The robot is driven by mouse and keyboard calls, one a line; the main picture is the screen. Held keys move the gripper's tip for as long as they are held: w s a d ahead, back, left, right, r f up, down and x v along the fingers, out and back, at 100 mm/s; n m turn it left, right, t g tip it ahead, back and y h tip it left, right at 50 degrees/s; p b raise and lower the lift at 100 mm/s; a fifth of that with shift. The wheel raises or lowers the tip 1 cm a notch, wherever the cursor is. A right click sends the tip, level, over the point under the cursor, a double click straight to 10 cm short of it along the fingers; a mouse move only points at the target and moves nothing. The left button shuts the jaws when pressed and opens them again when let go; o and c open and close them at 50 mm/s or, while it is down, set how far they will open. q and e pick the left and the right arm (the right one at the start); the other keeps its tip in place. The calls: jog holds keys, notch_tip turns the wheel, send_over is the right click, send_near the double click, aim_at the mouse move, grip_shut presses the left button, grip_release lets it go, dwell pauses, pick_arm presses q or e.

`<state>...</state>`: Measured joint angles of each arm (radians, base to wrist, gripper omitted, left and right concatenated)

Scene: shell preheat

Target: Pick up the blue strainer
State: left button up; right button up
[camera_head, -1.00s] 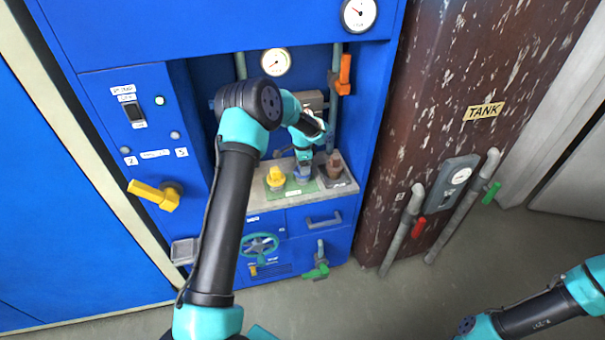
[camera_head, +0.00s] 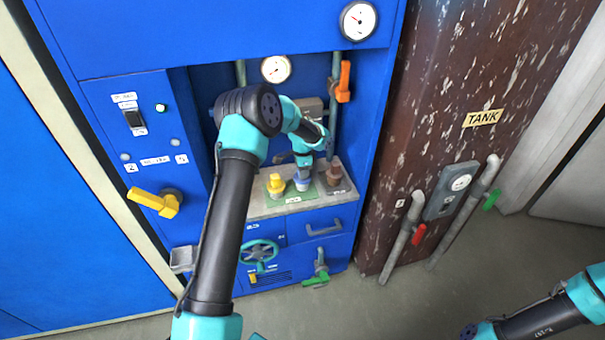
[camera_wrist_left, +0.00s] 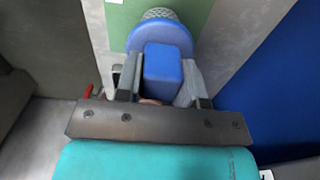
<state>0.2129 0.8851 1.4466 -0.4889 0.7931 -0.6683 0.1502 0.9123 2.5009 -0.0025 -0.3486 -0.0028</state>
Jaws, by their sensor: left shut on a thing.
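The blue strainer (camera_head: 302,184) stands on the shelf between a yellow strainer (camera_head: 277,184) and a brown one (camera_head: 335,174). In the left wrist view the blue strainer (camera_wrist_left: 165,62) shows a block-like handle and a rounded rim with a pale mesh end. My left gripper (camera_head: 303,173) is above it, and in the wrist view its two fingers (camera_wrist_left: 163,88) are shut on the handle from both sides. The strainer's underside is hidden, so I cannot tell whether it touches the shelf. My right gripper is out of view; only its arm shows at the lower right.
The grey shelf (camera_head: 262,209) with a green mat (camera_head: 290,199) sits in a blue recess. An orange-handled pipe (camera_head: 343,82) stands at the back right. A yellow lever (camera_head: 154,200), a teal handwheel (camera_head: 258,252) and the rusty tank (camera_head: 440,110) surround it.

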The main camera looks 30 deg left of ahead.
pick_arm(q)
notch_tip(320, 180, up, 3)
jog(key=shift+f, duration=0.1)
jog(key=shift+s+d+r, duration=0.15)
jog(key=shift+s+r, duration=0.1)
jog(key=s+d+r, duration=0.1)
jog(key=s+d, duration=0.7)
jog(key=s, duration=0.5)
jog(key=shift+r, duration=0.15)
jog(key=shift+s, duration=0.15)
jog(key=s+a+n, duration=0.9)
jog(key=s+a, duration=0.4)
jog(key=s, duration=0.2)
jog(key=shift+a+r, duration=0.25)
jog(key=shift+r, duration=0.2)
jog(key=w+a+f, duration=0.1)
jog(key=w+a, duration=0.9)
jog(key=a, duration=0.1)
jog(key=shift+a+f, duration=0.2)
jog(key=shift+a, duration=0.1)
